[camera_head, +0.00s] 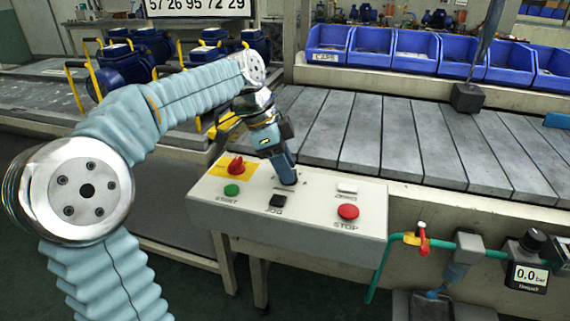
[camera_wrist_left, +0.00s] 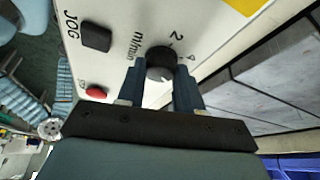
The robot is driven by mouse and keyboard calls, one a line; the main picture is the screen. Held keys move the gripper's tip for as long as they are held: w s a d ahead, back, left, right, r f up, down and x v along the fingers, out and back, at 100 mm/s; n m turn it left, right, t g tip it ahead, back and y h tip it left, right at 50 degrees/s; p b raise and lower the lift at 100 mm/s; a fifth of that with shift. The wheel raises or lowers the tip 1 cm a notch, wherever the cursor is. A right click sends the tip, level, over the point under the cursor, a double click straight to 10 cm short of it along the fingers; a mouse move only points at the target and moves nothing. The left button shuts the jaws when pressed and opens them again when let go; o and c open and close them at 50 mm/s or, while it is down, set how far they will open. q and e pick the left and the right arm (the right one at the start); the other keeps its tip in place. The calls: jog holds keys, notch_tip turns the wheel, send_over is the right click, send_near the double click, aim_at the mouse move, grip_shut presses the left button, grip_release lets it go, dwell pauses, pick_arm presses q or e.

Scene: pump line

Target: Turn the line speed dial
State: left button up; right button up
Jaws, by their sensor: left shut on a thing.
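The line speed dial (camera_wrist_left: 160,62) is a round black knob on the pale control panel (camera_head: 318,218), with "m/min" and a "2" printed beside it in the left wrist view. My left gripper (camera_head: 287,181) reaches down to the panel from above. In the left wrist view its two dark blue fingers (camera_wrist_left: 160,78) stand on either side of the dial and are shut on it. In the head view the fingers hide the dial. My right gripper is in neither view.
Close around the dial are the black JOG button (camera_head: 278,200), a red knob on a yellow plate (camera_head: 236,166), the green START button (camera_head: 231,190), the white ZERO button (camera_head: 347,187) and the red STOP button (camera_head: 348,211). A slatted conveyor (camera_head: 390,140) runs behind the panel.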

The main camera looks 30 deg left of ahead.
pick_arm(q)
jog(key=o, duration=1)
jog(key=shift+o, duration=0.2)
jog(key=shift+r, duration=0.1)
jog(key=v, duration=1.3)
jog(key=shift+r, duration=0.3)
jog(key=shift+a, duration=0.15)
